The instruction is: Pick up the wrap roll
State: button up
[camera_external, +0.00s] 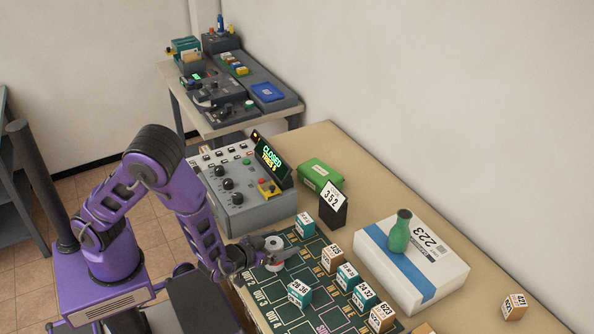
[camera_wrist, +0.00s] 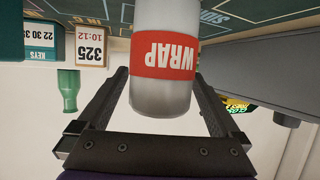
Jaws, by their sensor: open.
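The wrap roll (camera_wrist: 165,55) is a pale cylinder with a red band reading WRAP. In the wrist view it lies between the two open fingers of my gripper (camera_wrist: 162,95), with a visible gap on each side. In the external view the white roll (camera_external: 274,243) is on the dark green mat (camera_external: 322,318), and my gripper (camera_external: 272,256) is at it. The fingers are partly hard to make out there.
Several small labelled boxes, one of them teal (camera_external: 299,292), stand on the mat. A grey control console (camera_external: 245,205) is close behind. A white parcel (camera_external: 410,265) with a green bottle (camera_external: 399,232) on it is at right. A black sign (camera_external: 333,208) stands between.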

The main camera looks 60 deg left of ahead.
jog(key=shift+w+a+f, duration=0.15)
jog(key=shift+w+f, duration=0.05)
jog(key=shift+w, duration=0.2)
jog(key=c, duration=1.4)
jog(key=shift+o, duration=0.2)
jog(key=shift+r, duration=0.1)
